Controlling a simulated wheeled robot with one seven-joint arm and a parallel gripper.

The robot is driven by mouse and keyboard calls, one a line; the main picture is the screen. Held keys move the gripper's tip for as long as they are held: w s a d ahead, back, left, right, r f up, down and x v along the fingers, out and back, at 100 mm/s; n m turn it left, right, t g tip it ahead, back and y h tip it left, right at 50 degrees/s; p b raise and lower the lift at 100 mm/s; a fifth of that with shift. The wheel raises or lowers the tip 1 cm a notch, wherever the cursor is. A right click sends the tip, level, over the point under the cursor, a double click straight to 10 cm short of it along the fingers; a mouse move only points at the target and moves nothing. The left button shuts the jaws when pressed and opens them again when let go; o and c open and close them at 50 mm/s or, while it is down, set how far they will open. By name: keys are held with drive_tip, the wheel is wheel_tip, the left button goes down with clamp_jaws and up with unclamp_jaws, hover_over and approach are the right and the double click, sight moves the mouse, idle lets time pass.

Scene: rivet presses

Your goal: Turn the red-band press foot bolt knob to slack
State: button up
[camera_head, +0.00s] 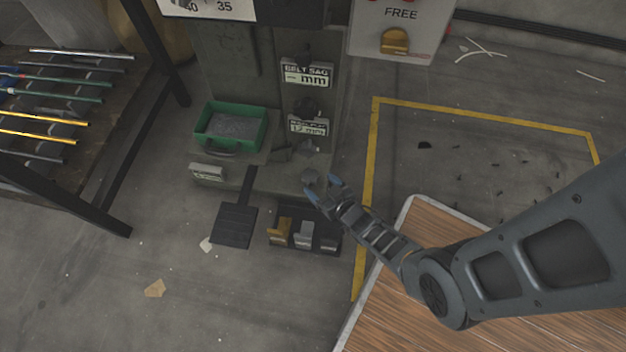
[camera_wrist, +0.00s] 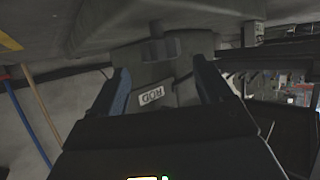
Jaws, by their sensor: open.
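A grey-green press (camera_head: 250,75) stands in the upper middle of the head view; I see no red band on its visible part. A small dark grey knob (camera_head: 309,177) sits low on its foot, just beyond my fingertips. Another small dark knob (camera_head: 308,147) sits higher, below the "12 mm" label. My gripper (camera_head: 323,189) is open and empty, with blue-grey fingers apart, beside the low knob and not visibly gripping it. In the wrist view, a grey block with a stem (camera_wrist: 157,45) and a "ROD" label (camera_wrist: 151,95) show between the fingers (camera_wrist: 163,85). The knob's setting is unreadable.
A green tray (camera_head: 210,137) sits on the press's left side. A rack of coloured rods (camera_head: 45,120) stands left. A wooden tabletop (camera_head: 440,255) lies below my arm. Yellow lines (camera_head: 480,113) mark open floor.

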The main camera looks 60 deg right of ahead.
sight(316, 178)
drive_tip(key=b+x, duration=0.1)
drive_tip(key=x, duration=0.1)
drive_tip(key=b+x, duration=0.1)
drive_tip(key=x, duration=0.1)
drive_tip(key=shift+s+a+f, duration=0.1)
drive_tip(key=shift+s+f, duration=0.05)
drive_tip(key=shift+f, duration=0.05)
drive_tip(key=shift+w+d, duration=0.25)
drive_tip(key=shift+w, duration=0.3)
drive_tip(key=shift+c, duration=0.3)
drive_tip(key=c, duration=1)
drive_tip(key=shift+s+d+n+y+p, duration=0.1)
drive_tip(key=shift+d+n+y+p, duration=0.1)
drive_tip(key=shift+n+y+p, duration=0.45)
drive_tip(key=n+y, duration=0.1)
drive_tip(key=n+t+y, duration=0.1)
drive_tip(key=y, duration=0.1)
drive_tip(key=shift+d, duration=0.2)
drive_tip(key=shift+n+y, duration=0.55)
drive_tip(key=shift+n, duration=0.1)
drive_tip(key=shift+a, duration=0.1)
